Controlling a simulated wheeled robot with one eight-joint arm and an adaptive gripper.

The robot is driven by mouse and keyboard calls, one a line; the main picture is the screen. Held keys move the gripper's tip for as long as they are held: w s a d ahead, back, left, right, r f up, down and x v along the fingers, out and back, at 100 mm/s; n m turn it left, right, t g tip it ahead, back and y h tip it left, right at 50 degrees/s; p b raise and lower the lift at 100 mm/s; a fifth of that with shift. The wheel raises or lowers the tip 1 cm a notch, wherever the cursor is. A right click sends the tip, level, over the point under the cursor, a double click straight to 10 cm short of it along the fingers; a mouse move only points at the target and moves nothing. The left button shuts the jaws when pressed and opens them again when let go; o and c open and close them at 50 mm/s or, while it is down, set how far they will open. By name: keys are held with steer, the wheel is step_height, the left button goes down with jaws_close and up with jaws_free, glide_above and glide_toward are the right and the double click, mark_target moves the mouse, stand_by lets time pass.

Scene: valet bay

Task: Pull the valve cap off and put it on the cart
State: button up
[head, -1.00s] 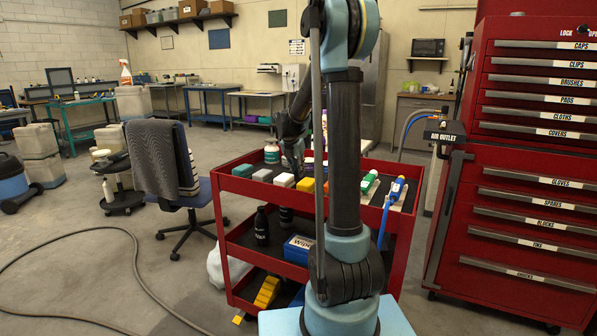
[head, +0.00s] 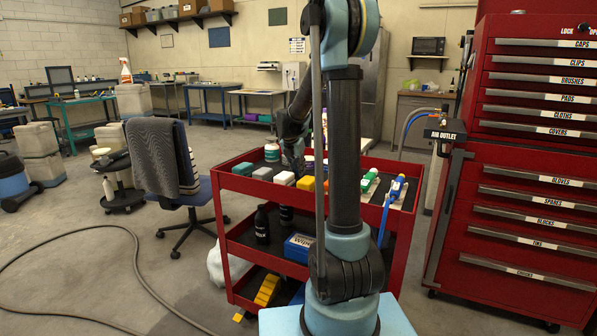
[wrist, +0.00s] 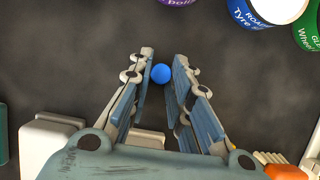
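The valve cap is a small round blue piece (wrist: 161,73) between the fingertips of my gripper (wrist: 163,70) in the wrist view. Both fingers stand close against its sides, and it appears held, over a dark surface. The red cart (head: 222,180) stands ahead in the head view, with a dark top tray. The cap cannot be made out in the head view. Whether it touches the tray is unclear.
Bottles stand along the tray's far side, one with a blue label (wrist: 248,12). A red tool chest (head: 520,220) stands right.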

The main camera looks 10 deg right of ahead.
steer(key=shift+o, duration=0.9)
